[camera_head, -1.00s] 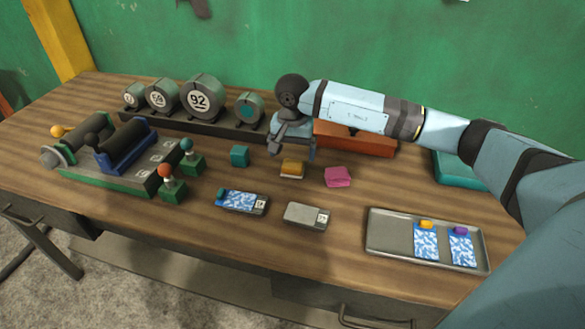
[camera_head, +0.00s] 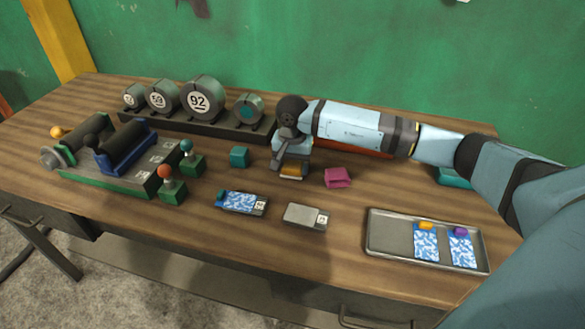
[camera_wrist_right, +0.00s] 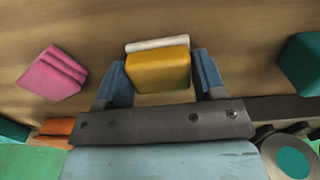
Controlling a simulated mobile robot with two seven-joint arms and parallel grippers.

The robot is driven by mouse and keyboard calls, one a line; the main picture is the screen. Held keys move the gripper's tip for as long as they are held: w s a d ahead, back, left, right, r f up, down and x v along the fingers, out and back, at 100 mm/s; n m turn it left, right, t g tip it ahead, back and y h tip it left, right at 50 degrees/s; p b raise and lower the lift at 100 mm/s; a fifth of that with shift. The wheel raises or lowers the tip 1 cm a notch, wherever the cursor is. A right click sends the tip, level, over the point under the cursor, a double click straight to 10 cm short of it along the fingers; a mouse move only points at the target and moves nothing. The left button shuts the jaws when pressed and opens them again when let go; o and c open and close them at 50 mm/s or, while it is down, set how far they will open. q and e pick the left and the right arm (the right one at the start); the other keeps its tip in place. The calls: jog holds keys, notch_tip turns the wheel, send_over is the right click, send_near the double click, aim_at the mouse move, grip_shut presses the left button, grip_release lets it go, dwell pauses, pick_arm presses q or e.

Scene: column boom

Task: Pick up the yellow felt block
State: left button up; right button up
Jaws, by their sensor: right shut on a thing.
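The yellow felt block (camera_head: 292,169) stands on the table near its middle, with a pale layer at its base. In the right wrist view the block (camera_wrist_right: 158,72) sits between the two blue fingers. My right gripper (camera_head: 291,166) is down over it and shut on it; its fingertips also show in the wrist view (camera_wrist_right: 160,78). The block appears to be still at table height. My left gripper is not in view.
A pink block (camera_head: 337,177) lies to the right and a teal block (camera_head: 240,156) to the left. In front are a blue-patterned card holder (camera_head: 241,202) and a grey one (camera_head: 305,216). A metal tray (camera_head: 390,246) lies front right.

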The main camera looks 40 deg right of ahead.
aim_at(292, 164)
jog(key=shift+r, duration=0.1)
notch_tip(292, 164, up, 20)
jog(key=shift+p, duration=0.35)
